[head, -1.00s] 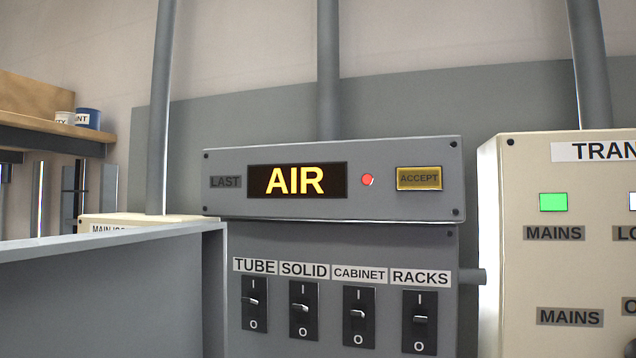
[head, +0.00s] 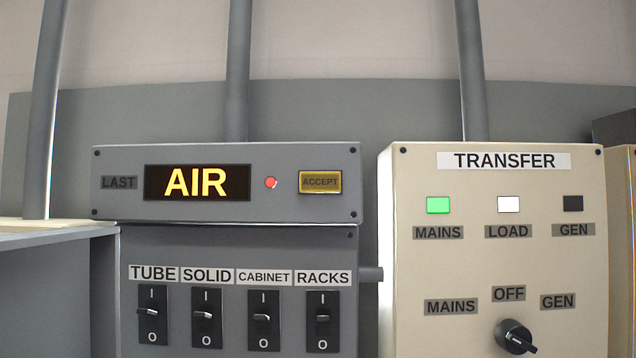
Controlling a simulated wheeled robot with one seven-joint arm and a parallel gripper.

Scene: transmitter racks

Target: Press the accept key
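The accept key (head: 320,182) is a yellow rectangular key marked ACCEPT at the right end of a grey annunciator panel (head: 225,208) in the head view. To its left are a small red lamp (head: 271,183) and a dark display (head: 197,182) reading AIR in yellow letters. A LAST label (head: 119,183) is at the panel's left end. My gripper is not in view, and nothing covers the key.
Below the panel is a grey box with switches (head: 264,319) labelled TUBE, SOLID, CABINET and RACKS. A cream TRANSFER box (head: 395,270) with a black rotary knob (head: 515,337) stands to the right. A grey cabinet (head: 50,290) is at the lower left.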

